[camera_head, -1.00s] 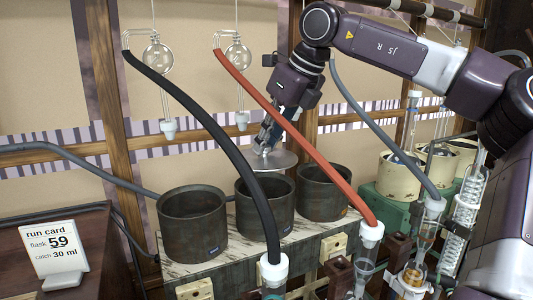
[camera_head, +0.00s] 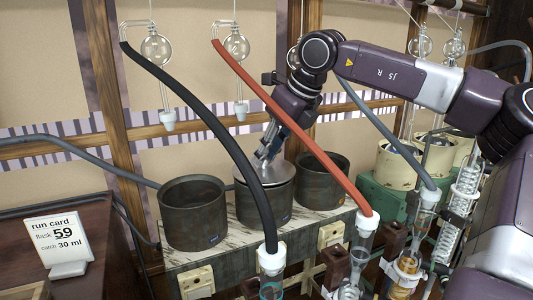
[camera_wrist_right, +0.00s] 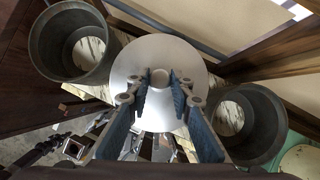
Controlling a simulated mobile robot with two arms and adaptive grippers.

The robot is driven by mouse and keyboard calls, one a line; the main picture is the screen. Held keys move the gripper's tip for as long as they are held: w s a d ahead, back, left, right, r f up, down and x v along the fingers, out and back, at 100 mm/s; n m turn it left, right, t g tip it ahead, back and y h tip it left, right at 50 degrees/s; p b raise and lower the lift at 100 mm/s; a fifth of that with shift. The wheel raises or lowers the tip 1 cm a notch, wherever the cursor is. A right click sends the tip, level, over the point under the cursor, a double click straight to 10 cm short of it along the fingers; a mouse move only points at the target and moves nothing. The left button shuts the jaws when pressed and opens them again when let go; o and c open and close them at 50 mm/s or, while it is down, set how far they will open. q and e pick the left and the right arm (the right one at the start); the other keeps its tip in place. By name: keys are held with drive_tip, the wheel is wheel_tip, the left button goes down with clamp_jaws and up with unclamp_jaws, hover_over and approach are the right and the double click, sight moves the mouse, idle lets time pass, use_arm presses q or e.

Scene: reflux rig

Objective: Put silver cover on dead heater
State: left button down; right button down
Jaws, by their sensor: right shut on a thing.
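Three dark cylindrical heaters stand in a row on the marbled bench: the left heater (camera_head: 192,222), the middle heater (camera_head: 252,208) and the right heater (camera_head: 322,182). The silver cover (camera_head: 272,174) is a round disc that lies over the mouth of the middle heater. My right gripper (camera_head: 264,160) is above it, its fingers around the cover's knob (camera_wrist_right: 159,77), shut on it. In the right wrist view the cover (camera_wrist_right: 185,55) hides the middle heater, while the open heaters on both sides show empty. The left gripper is not in view. I cannot tell which heater is dead.
A black hose (camera_head: 215,120) and a red hose (camera_head: 300,130) slope in front of the heaters, close to my right gripper. Glass bulbs (camera_head: 156,47) hang behind. A run card (camera_head: 58,241) stands at left. Cream pots (camera_head: 395,160) stand on a green box at right.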

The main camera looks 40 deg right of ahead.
drive_tip(key=shift+f, duration=0.4)
drive_tip(key=c, duration=1.7)
unclamp_jaws()
drive_tip(key=shift+r, duration=0.1)
drive_tip(key=shift+r, duration=0.2)
drive_tip(key=b+v, duration=0.1)
drive_tip(key=v, duration=1.1)
drive_tip(key=shift+r+b, duration=0.3)
drive_tip(key=shift+r, duration=0.1)
drive_tip(key=shift+f, duration=0.1)
